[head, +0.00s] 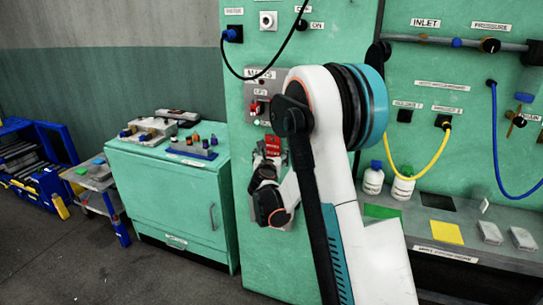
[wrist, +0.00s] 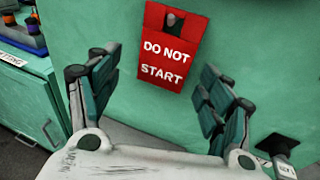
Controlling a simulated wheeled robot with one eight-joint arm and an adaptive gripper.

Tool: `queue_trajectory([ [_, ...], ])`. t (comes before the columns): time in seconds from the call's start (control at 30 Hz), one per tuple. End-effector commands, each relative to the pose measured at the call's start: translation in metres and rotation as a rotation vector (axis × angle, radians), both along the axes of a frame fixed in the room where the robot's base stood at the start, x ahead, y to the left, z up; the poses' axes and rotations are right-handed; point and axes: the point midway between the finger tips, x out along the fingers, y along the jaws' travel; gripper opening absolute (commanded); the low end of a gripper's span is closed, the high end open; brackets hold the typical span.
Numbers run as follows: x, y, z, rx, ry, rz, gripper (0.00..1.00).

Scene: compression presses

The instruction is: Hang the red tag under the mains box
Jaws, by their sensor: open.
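The red tag (wrist: 168,78) reads "DO NOT START" and is upright, slightly tilted, against the green panel in the wrist view. A dark peg-like shape shows in the slot near its top; whether it bears the tag is unclear. My gripper (wrist: 160,64) is open, one finger on each side of the tag, with gaps on both sides. In the head view the red tag (head: 273,145) shows just above my gripper (head: 268,163). The grey mains box (head: 258,88), with a red switch, is above the tag; my arm hides its right part.
A green cabinet (head: 170,200) with small parts on top stands to the left. A shelf with white bottles (head: 373,180) and a yellow pad (head: 446,233) is on the right. A black cable (head: 238,75) loops past the mains box. A dark labelled fitting (wrist: 278,144) is at lower right.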

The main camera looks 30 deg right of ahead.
Motion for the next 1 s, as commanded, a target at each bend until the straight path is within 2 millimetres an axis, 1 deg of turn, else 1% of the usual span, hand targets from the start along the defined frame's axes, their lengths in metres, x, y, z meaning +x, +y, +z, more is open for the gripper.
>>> queue_trajectory([
  [0.17,-0.014,0.011,0.003,0.000,0.000,0.002,0.73],
  [0.4,-0.054,0.039,0.011,0.000,0.000,0.003,0.73],
  [0.6,-0.082,0.058,0.016,-0.001,0.000,0.002,0.73],
  [0.8,-0.095,0.066,0.019,0.000,0.000,0.000,0.73],
  [1.0,-0.097,0.068,0.019,0.006,-0.002,-0.001,0.73],
])
